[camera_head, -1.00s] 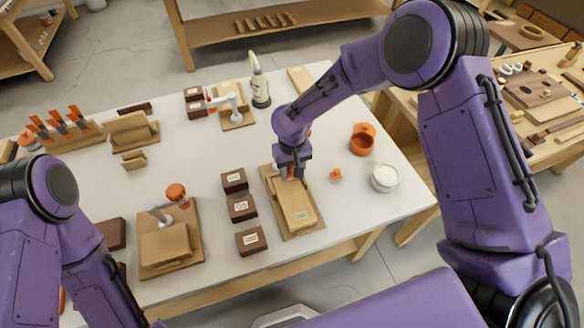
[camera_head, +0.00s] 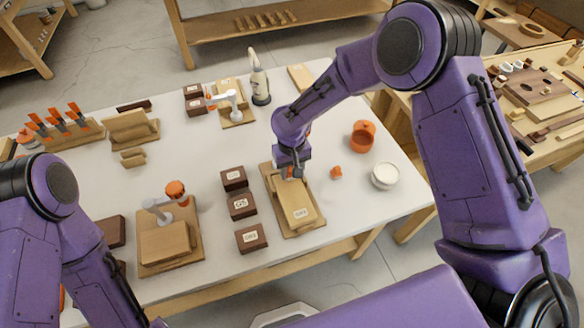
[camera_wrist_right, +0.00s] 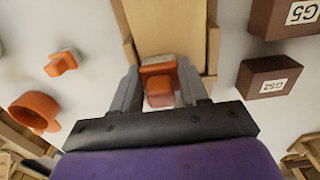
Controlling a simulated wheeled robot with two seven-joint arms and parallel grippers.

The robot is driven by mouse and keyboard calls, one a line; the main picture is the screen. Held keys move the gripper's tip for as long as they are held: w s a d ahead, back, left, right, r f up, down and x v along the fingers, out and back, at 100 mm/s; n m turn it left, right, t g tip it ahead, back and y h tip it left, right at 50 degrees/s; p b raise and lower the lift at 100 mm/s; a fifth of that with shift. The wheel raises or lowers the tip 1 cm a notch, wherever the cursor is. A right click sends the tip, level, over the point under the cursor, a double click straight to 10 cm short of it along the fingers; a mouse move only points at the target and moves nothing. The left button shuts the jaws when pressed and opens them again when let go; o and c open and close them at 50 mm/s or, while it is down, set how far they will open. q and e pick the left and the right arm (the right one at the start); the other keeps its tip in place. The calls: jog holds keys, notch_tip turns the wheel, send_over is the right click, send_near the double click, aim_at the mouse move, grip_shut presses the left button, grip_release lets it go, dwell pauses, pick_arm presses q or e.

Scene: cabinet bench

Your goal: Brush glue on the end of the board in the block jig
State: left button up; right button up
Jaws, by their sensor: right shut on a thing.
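A light wooden board (camera_head: 298,207) with a white label lies in a wooden jig (camera_head: 269,200) right of the middle of the table. My right gripper (camera_head: 292,172) is low over the far end of the board. It is shut on an orange-handled tool, presumably the brush (camera_wrist_right: 160,82), which shows between its fingers in the right wrist view. The board also shows in the right wrist view (camera_wrist_right: 165,25). My left arm shows at the lower left, but its gripper is out of view.
Several dark labelled blocks (camera_head: 240,206) stand left of the jig. Right of it are a small orange piece (camera_head: 336,173), an orange cup (camera_head: 362,137) and a white bowl (camera_head: 385,176). Another wooden fixture (camera_head: 165,243) is at the front left.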

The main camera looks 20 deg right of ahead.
jog(key=shift+a+r+p, duration=0.1)
jog(key=shift+a+p, duration=0.25)
jog(key=shift+a, duration=0.4)
jog(key=shift+s+a, duration=0.1)
jog(key=shift+a, duration=0.9)
jog(key=shift+d+p, duration=0.45)
jog(key=shift+d, duration=0.5)
jog(key=shift+d+p, duration=0.3)
jog(key=shift+d, duration=0.6)
jog(key=shift+a, duration=0.1)
